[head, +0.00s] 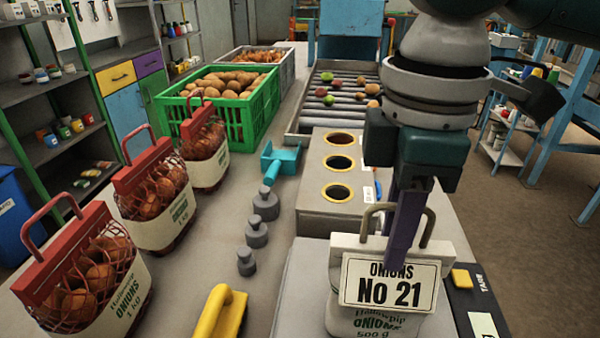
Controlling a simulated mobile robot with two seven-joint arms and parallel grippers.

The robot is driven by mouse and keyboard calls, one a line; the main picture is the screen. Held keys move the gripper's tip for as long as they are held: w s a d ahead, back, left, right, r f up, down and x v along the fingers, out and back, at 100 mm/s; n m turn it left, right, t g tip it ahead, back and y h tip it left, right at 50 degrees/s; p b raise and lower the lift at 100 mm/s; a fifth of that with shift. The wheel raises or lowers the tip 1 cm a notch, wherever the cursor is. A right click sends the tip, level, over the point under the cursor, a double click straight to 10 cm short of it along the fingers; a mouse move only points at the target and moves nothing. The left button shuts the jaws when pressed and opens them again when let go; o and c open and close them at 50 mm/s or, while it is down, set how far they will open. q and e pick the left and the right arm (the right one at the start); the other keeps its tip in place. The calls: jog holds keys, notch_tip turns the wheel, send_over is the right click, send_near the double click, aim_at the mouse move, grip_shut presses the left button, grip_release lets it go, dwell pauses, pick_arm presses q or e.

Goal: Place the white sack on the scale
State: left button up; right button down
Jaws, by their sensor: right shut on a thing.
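The white sack (345,250) is at the lower right, upright, with a beige loop handle. My right gripper (400,245) comes down from above with purple fingers, shut on the sack's top by the handle. The scale (300,290) is a grey plate below and around the sack, with a black panel marked TARE and a yellow button at its right. The sack's base is cut off by the picture edge, so I cannot tell whether it touches the plate. My left gripper is not in view.
Several red-topped onion sacks (155,195) stand along the left. Grey weights (257,233) and a yellow-handled tool (220,312) lie left of the scale. A box with three round holes (318,205) is behind it.

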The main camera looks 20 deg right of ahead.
dwell(0.3)
jog(key=c, duration=1.2)
grip_release()
jog(key=shift+f, duration=0.15)
jog(key=o, duration=0.5)
